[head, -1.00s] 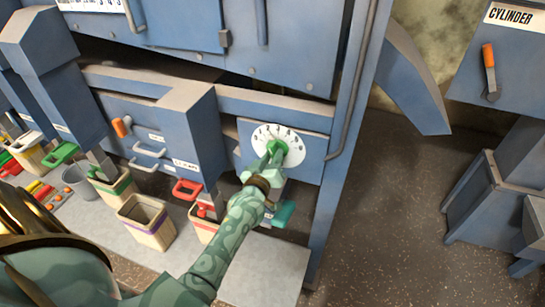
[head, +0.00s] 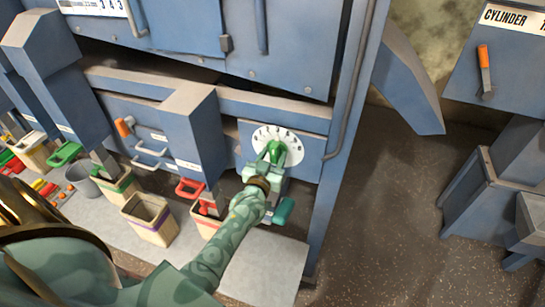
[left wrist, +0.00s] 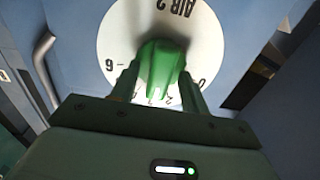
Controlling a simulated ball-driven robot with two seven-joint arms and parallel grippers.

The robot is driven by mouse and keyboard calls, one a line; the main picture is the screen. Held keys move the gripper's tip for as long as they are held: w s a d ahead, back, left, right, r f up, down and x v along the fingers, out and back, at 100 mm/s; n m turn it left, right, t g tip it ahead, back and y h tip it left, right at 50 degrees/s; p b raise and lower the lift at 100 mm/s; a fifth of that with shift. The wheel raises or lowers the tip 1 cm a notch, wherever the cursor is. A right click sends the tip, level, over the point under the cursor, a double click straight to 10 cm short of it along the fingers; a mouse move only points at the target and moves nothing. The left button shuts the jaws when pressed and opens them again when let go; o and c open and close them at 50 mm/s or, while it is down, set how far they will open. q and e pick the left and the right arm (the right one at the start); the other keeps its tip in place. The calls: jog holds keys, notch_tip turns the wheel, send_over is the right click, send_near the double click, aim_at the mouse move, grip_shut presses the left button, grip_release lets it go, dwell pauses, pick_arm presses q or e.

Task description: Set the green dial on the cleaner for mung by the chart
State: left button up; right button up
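The green dial (head: 277,150) sits on a white numbered plate (head: 262,134) on the blue cleaner's front. In the left wrist view, the green dial (left wrist: 160,65) lies between my finger tips, with "AIR 2" upside down on the plate. My left gripper (head: 272,160) reaches the dial from below. Its fingers (left wrist: 157,85) stand against both sides of the knob and look closed on it. The numbers near the knob are partly hidden by it and the fingers. Part of a white chart (head: 95,6) shows at the top left; its words are too small to read. My right gripper is out of view.
Chutes with red and green handles stand over bins (head: 148,218) on a grey ledge (head: 262,262). A teal handle (head: 284,211) juts out below the dial. A "CYLINDER" machine (head: 510,60) with an orange lever is at right. Speckled floor lies open between.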

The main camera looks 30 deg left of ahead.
pick_arm(q)
jog(key=p+v, duration=0.7)
jog(key=v, duration=0.9)
jog(key=shift+s, duration=0.2)
jog(key=shift+f, duration=0.15)
